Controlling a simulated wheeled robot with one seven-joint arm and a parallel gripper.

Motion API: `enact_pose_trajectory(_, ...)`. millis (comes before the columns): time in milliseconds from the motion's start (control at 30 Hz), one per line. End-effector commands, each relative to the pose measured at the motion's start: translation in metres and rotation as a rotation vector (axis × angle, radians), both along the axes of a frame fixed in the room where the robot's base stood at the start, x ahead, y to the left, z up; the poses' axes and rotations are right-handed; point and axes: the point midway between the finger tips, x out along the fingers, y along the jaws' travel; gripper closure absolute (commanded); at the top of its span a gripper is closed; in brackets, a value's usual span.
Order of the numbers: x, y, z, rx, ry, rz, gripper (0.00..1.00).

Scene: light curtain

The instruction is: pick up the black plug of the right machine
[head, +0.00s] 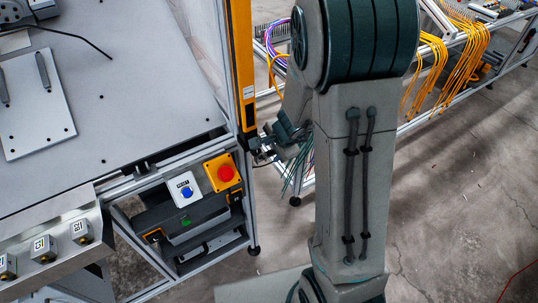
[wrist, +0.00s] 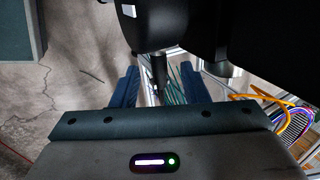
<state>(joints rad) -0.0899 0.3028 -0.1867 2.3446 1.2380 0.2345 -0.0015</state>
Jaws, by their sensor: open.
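In the head view, a yellow light-curtain post (head: 243,60) stands at the right edge of a grey machine table (head: 120,80). My gripper (head: 264,146) is close to the lower end of this post, partly blurred against it. In the wrist view, a dark cylindrical piece, apparently the black plug (wrist: 159,74), points down from a large black body. My gripper (wrist: 160,70) is open there, with one blue finger on either side of the plug. Contact between fingers and plug cannot be told. The plug is not clearly distinguishable in the head view.
Below the tabletop are a red emergency button (head: 226,173) on a yellow box and a blue button (head: 187,191) on a white box. A rack with yellow cables (head: 465,55) stands at the back right. Thin green wires (wrist: 176,90) show behind the plug. The floor at right is clear.

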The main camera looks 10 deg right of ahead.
Motion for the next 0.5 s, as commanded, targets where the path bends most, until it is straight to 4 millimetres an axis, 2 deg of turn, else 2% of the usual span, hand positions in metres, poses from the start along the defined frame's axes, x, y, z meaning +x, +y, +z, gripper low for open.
enact_pose_trajectory(100, 0.0, 0.0, 0.0008, 0.0, 0.0, 0.0, 0.59)
enact_pose_trajectory(233, -0.0001, 0.0001, 0.0009, 0.0, 0.0, 0.001, 0.95)
enact_pose_trajectory(267, -0.0001, 0.0001, 0.0009, 0.0, 0.0, 0.001, 1.0)
enact_pose_trajectory(500, -0.0001, 0.0001, 0.001, 0.0, 0.0, 0.001, 1.0)
